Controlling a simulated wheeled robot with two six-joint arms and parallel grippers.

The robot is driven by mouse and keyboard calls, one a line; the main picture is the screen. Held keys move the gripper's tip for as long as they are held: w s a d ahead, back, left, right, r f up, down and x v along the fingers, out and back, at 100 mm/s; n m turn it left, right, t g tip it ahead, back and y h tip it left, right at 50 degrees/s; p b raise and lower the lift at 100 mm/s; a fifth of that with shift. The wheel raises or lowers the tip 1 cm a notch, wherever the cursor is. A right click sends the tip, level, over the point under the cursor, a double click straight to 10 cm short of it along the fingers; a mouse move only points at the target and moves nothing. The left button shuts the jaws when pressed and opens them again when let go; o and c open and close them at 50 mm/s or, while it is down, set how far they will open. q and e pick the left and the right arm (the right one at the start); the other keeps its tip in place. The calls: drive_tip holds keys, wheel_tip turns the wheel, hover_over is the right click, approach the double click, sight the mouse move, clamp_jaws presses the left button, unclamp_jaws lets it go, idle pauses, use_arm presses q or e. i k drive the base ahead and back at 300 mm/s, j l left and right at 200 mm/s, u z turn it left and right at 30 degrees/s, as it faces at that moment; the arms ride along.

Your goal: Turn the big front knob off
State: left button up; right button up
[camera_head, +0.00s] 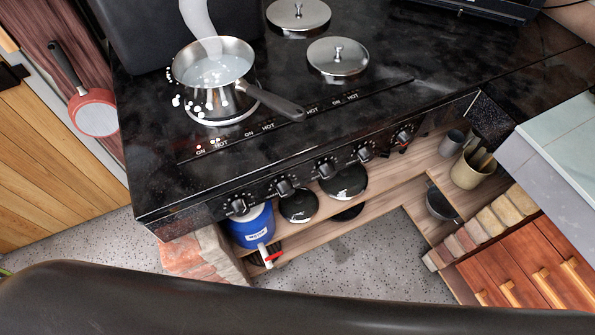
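Black knobs sit in a row along the front panel of the black stove (340,105). From left to right they are a first knob (237,206), a second knob (284,188), a third knob (325,170), a fourth knob (365,153) and a last knob (404,136). They look alike in size, so I cannot tell which one is the big front knob. A small red light (198,147) glows by an "ON" label at the left of the stove top. Neither of my grippers is in view.
A steel pot (212,75) with bubbling white liquid stands on the front left burner, its dark handle (275,103) pointing right. Two burners have steel lids (338,57). A blue container (252,226) and black pans (344,182) sit on a wooden shelf (385,198) below the knobs.

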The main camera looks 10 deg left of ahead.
sight(240, 207)
drive_tip(key=u, duration=0.75)
